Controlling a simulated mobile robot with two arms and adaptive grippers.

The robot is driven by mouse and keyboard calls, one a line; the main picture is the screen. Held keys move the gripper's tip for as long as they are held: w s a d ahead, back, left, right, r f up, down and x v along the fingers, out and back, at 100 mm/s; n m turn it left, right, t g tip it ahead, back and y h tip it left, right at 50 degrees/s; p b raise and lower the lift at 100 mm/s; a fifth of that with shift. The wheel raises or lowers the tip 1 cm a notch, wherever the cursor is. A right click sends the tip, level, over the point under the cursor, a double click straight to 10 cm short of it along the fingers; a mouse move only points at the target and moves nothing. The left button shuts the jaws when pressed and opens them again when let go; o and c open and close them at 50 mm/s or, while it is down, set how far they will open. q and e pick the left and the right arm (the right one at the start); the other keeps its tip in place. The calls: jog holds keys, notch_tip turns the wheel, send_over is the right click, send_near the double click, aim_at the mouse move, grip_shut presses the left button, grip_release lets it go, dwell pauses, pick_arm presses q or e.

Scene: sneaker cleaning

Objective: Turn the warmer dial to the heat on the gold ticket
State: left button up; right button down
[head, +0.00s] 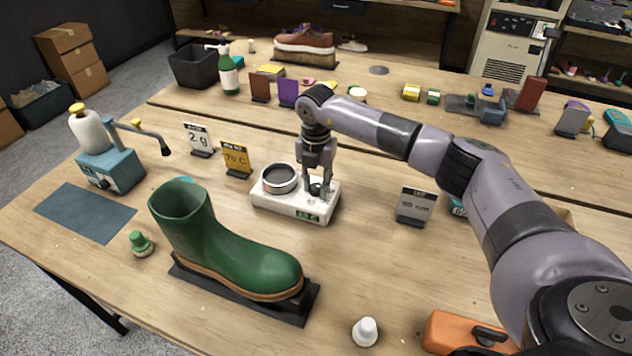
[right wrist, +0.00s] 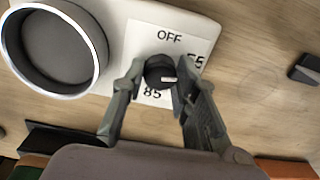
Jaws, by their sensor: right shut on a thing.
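The white warmer (head: 268,203) stands mid-table with a round metal-rimmed cup (head: 280,178) on its left part. Its black dial (right wrist: 158,70) sits on a white label reading OFF, 85 and a partly hidden number that looks like 55. The dial's white mark points to the right in the right wrist view. The gold ticket (head: 236,158) stands behind the warmer's left side and appears to read 70 C. My right gripper (right wrist: 160,80) points down, shut on the dial, one finger on each side; it also shows in the head view (head: 318,190). My left gripper is out of view.
A green boot (head: 225,245) on a black stand is in front. A white card (head: 198,138) reads 2 g; a grey card (head: 415,205) stands right of the warmer. A teal pump device (head: 110,168) is at left. A white bottle (head: 365,331) and orange case (head: 465,333) are near the front.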

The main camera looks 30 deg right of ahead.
aim_at(316, 186)
jog(key=m+p, duration=0.1)
jog(key=m, duration=0.3)
jog(key=shift+r, duration=0.1)
jog(key=shift+w+m+p, duration=0.1)
jog(key=shift+m+p, duration=0.3)
jog(key=shift+m, duration=1.4)
jog(key=c, duration=1.2)
grip_release()
jog(key=shift+c, duration=0.2)
notch_tip(316, 186, up, 12)
